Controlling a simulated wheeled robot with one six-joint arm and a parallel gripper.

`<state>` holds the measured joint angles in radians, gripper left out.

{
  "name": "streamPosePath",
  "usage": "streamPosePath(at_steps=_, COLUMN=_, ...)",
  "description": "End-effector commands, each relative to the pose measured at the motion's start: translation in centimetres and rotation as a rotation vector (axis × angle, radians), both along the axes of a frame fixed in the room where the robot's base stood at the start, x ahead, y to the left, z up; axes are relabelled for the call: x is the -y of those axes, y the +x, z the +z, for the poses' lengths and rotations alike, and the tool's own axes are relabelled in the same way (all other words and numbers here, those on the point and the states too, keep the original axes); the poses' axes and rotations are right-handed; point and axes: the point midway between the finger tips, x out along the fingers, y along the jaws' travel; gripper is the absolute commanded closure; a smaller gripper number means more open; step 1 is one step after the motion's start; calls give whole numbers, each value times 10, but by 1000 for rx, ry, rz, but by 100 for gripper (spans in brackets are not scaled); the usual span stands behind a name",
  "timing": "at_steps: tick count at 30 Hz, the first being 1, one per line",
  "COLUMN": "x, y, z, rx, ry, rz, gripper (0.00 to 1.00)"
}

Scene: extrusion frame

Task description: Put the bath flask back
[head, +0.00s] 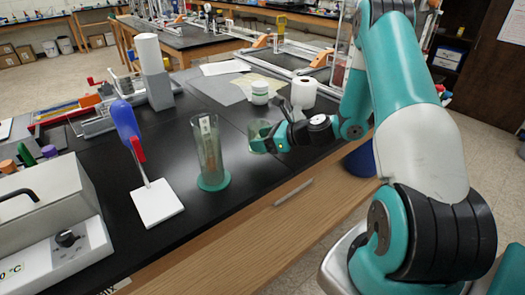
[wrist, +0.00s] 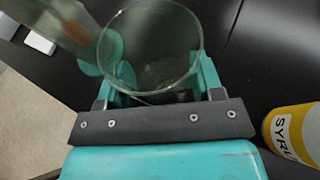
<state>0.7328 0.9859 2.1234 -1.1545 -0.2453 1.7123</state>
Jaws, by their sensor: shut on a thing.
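My gripper (head: 262,138) is shut on a clear, open-topped glass vessel (head: 258,128), which looks like the bath flask. In the wrist view the vessel (wrist: 150,60) sits between the teal fingertips (wrist: 160,80), its round rim facing the camera; it looks empty. In the head view it is near the front edge of the black bench, partly hidden by my gripper. I cannot tell whether it touches the bench. A grey box with a dial and a °C label (head: 45,215), apparently the bath, stands at the far left; its inside is not visible.
A tall glass cylinder (head: 207,155) on a teal foot stands just left of my gripper. A blue-handled piece over a white plate (head: 157,203) stands between it and the box. A yellow syrup container (wrist: 292,132) is at right in the wrist view. A white roll (head: 303,92) stands behind.

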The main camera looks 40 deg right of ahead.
Motion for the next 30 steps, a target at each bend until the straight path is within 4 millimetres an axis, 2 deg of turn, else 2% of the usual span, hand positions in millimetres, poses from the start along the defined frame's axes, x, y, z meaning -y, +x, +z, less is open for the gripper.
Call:
streamPosePath(at_steps=11, x=0, y=0, z=-42, rx=0, ry=1, rz=0, gripper=69)
streamPosePath(at_steps=23, x=0, y=0, z=-49, rx=2, ry=-1, rz=-1, gripper=69)
streamPosePath(at_steps=24, x=0, y=0, z=-48, rx=2, ry=-1, rz=-1, gripper=30)
streamPosePath(at_steps=26, x=0, y=0, z=-47, rx=2, ry=-1, rz=-1, gripper=17)
streamPosePath(at_steps=30, x=0, y=0, z=-47, rx=2, ry=-1, rz=-1, gripper=14)
